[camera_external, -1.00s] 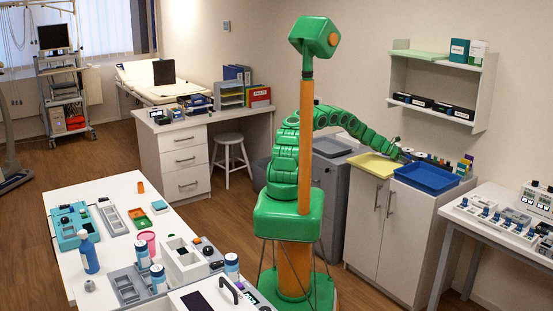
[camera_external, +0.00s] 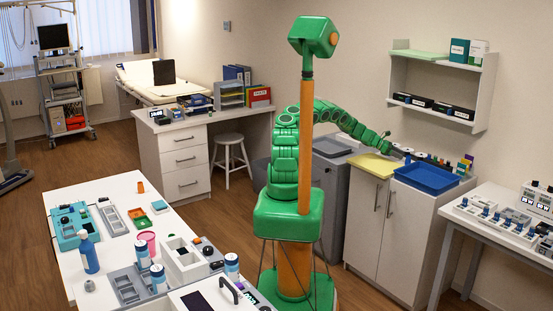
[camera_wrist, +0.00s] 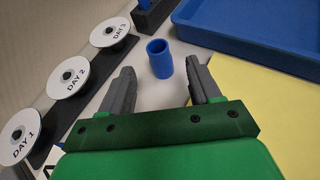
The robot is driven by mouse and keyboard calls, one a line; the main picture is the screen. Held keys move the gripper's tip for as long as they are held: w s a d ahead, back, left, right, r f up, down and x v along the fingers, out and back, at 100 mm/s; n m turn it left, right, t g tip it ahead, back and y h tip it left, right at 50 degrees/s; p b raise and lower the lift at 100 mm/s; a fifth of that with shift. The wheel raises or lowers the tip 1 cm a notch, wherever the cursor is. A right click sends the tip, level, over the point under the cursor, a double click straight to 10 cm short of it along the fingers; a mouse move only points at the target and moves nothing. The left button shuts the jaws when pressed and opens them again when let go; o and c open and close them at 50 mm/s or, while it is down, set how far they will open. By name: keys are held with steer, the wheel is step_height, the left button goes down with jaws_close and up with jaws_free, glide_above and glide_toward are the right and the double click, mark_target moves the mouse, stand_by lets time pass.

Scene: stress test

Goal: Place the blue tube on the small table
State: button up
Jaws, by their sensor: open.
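The blue tube (camera_wrist: 159,62) is a short, hollow cylinder standing upright on the light cabinet top in the wrist view. My gripper (camera_wrist: 160,78) is open and empty, with one grey finger on each side of the line to the tube. The tube shows just beyond and between the fingertips, and I see no contact. In the external view my gripper (camera_external: 398,150) is small, over the back of the white cabinet, and the tube cannot be made out. A white table (camera_external: 462,213) stands at the right edge; I cannot tell whether it is the small table.
A blue tray (camera_external: 427,178) and a yellow sheet (camera_external: 373,166) lie on the cabinet (camera_external: 383,215). A rack of discs marked DAY 1 to DAY 3 (camera_wrist: 68,78) is left of the tube. A wall shelf (camera_external: 440,85) hangs above. Small devices crowd the right table.

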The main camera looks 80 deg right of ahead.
steer(key=shift+v, duration=2.8)
